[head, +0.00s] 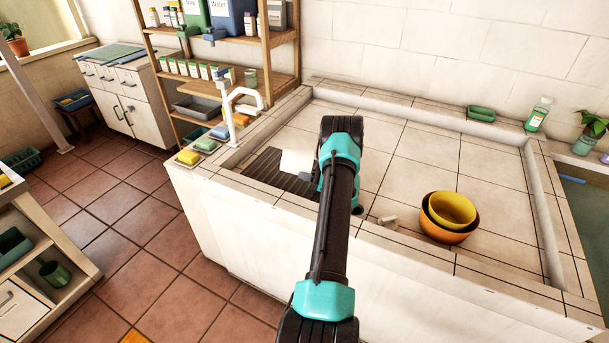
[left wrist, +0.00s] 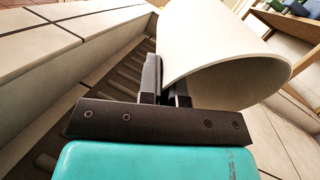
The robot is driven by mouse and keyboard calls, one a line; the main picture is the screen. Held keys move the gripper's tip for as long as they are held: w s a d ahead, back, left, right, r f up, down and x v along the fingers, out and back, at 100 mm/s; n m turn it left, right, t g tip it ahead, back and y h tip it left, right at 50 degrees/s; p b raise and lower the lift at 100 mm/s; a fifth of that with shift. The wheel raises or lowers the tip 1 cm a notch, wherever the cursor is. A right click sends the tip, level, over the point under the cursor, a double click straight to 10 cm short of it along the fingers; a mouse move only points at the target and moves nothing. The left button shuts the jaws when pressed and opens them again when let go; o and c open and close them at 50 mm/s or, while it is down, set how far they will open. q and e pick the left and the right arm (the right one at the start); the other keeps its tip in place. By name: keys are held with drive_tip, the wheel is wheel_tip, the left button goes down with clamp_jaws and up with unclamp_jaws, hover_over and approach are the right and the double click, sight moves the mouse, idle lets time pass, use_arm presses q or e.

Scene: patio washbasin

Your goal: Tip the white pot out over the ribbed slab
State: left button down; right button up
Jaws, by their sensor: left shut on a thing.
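The white pot (head: 296,161) is above the dark ribbed slab (head: 262,172) at the left end of the tiled basin. In the left wrist view the pot (left wrist: 215,45) is large and tilted, its curved rim towards the camera. My left gripper (head: 320,168) is shut on the pot's wall at the rim; its fingers (left wrist: 165,90) show in the left wrist view. Part of the ribbed slab (left wrist: 125,72) shows below and behind the fingers. My arm hides part of the pot and slab in the head view. What the pot holds cannot be seen. My right gripper is not in view.
A white tap (head: 236,105) stands at the basin's left edge, near sponges (head: 188,157). A yellow bowl (head: 452,209) sits in an orange bowl (head: 447,234) at the right front. A bottle (head: 538,114) stands on the back right ledge.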

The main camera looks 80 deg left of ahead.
sight(306, 167)
use_arm(q)
wheel_tip(306, 167, up, 3)
drive_tip(key=t, duration=0.2)
drive_tip(key=t+h, duration=0.1)
drive_tip(key=t, duration=0.2)
drive_tip(key=shift+f+n, duration=0.2)
drive_tip(key=shift+n, duration=0.1)
drive_tip(key=shift+r+t+h, duration=0.2)
drive_tip(key=shift+t+h, duration=0.2)
drive_tip(key=shift+t, duration=0.4)
drive_tip(key=shift+r, duration=0.1)
drive_tip(key=t, duration=0.1)
drive_tip(key=r+t, duration=0.1)
drive_tip(key=t, duration=0.1)
drive_tip(key=shift+r+n+h, duration=0.25)
drive_tip(key=shift+n+h, duration=0.05)
drive_tip(key=shift+r+t+h, duration=0.15)
drive_tip(key=shift+r+t, duration=0.2)
drive_tip(key=shift+t, duration=0.6)
drive_tip(key=shift+r+t+h, duration=0.15)
drive_tip(key=shift+r+t, duration=0.15)
drive_tip(key=shift+t, duration=0.65)
drive_tip(key=shift+r, duration=0.1)
